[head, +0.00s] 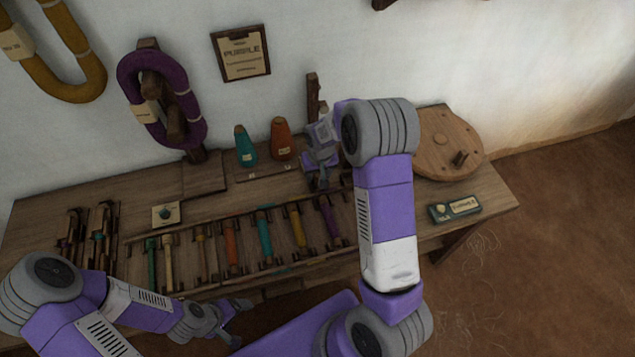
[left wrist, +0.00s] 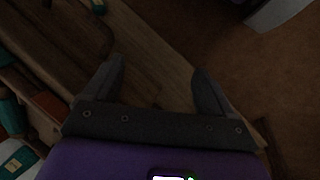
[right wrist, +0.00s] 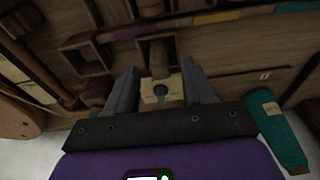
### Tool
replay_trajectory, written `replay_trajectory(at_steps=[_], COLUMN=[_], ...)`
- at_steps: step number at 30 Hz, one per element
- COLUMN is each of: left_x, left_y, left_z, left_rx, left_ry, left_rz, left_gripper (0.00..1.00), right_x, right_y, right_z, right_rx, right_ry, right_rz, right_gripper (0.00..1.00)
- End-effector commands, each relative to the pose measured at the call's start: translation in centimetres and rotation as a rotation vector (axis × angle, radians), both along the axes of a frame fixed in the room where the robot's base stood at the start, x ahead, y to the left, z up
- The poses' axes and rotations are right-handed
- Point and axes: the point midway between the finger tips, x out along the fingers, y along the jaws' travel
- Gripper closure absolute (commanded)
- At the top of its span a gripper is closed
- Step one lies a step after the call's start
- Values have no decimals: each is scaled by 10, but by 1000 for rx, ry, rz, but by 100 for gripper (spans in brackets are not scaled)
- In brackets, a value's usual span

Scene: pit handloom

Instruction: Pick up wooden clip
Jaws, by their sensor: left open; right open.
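I cannot tell for certain which piece is the wooden clip. In the right wrist view a short wooden piece (right wrist: 157,58) with a pale square plate (right wrist: 162,92) shows between the fingertips of my right gripper (right wrist: 160,85). The fingers are open, and I cannot tell whether they touch it. In the head view my right gripper (head: 320,180) points down at the back of the bench, beside an upright wooden post (head: 313,95), and hides what lies under it. My left gripper (head: 238,322) is open and empty in front of the bench; it also shows in the left wrist view (left wrist: 160,85).
The bench (head: 490,190) carries a rack of coloured bobbins (head: 232,245), teal (head: 245,148) and orange (head: 281,140) cones, a round wooden disc (head: 445,140) and a small labelled box (head: 455,208). Wooden frames (head: 103,230) stand at the left. The wall rises behind.

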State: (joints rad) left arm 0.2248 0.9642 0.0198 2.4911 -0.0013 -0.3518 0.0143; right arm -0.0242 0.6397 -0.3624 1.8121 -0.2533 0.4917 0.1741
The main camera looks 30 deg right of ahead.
Motion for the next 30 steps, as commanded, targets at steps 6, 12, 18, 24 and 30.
replay_trajectory(at_steps=[6,12,18,24,30], left_x=[0,0,0,0,0], left_y=[0,0,0,0,0], left_z=[-9,-8,-8,-8,-6], left_rx=[0,0,0,0,0], left_ry=[0,0,0,0,0], left_rz=[0,0,0,0,0], left_gripper=[15,15,15,15,15], right_x=[4,4,4,3,4], right_y=[-1,-1,-1,-1,-1], right_z=[-23,-21,-21,-21,-16], right_rx=[0,0,0,0,0], right_ry=[-2,-2,-1,-1,-2], right_rz=[-1,-1,-1,-1,-1], right_gripper=[47,53,84,100,100])
